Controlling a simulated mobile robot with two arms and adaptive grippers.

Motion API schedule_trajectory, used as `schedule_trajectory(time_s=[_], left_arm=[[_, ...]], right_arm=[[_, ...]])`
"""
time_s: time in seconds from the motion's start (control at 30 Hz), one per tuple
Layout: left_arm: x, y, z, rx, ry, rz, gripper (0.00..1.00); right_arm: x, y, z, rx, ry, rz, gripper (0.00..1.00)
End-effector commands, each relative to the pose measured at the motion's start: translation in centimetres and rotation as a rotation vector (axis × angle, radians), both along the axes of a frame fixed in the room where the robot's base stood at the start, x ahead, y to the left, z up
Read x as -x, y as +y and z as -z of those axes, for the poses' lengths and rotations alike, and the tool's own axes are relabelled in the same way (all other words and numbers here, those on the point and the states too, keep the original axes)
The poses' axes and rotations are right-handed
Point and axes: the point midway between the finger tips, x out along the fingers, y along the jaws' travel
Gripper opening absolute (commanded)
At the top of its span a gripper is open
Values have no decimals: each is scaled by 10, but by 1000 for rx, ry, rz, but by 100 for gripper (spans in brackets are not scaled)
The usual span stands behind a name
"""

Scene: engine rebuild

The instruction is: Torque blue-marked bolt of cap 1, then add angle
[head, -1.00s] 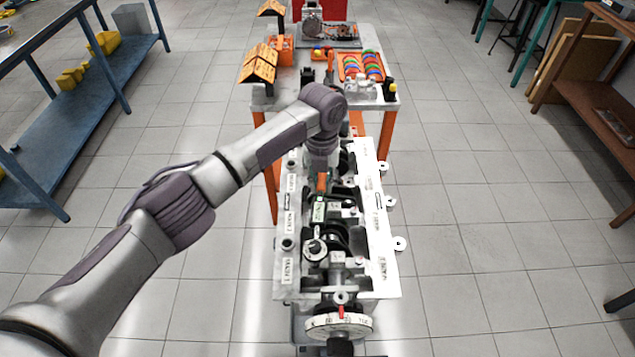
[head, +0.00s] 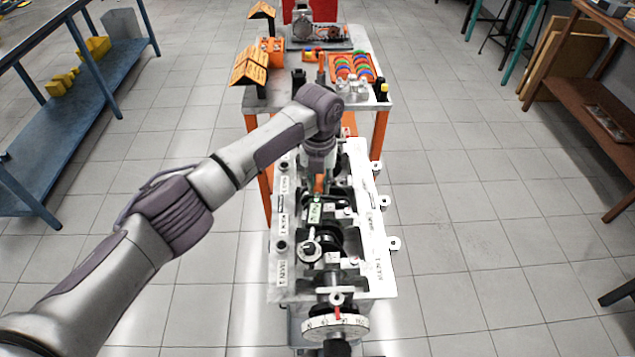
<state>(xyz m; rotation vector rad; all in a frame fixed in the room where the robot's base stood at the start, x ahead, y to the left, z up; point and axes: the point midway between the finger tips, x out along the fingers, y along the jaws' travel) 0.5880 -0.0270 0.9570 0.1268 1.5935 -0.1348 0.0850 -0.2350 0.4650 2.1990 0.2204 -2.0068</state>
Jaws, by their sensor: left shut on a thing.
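The pale engine block (head: 371,245) lies upside down, its long side running away from me, with labels along both rails and dark crank parts and bearing caps down the middle. My left gripper (head: 319,184) points down over the middle of the block. It is shut on a tool, apparently the torque wrench (head: 315,210), which shows a green patch; its lower end is hard to make out. The blue mark and the cap numbers are too small to tell. A white degree wheel (head: 335,326) with a red pointer is at the near end. My right gripper is not in view.
A table (head: 233,100) with orange legs stands beyond the block, carrying an orange tray (head: 356,68) of coloured rings, orange-topped stands and small parts. A blue bench (head: 75,110) is at left, a brown shelf (head: 590,100) at right. The floor between is clear.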

Motion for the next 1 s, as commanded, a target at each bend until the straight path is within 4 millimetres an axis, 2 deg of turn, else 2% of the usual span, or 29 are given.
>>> schedule_trajectory(time_s=[1.0], left_arm=[[1,-9,-3,6,-4,40,0]], right_arm=[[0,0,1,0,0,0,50]])
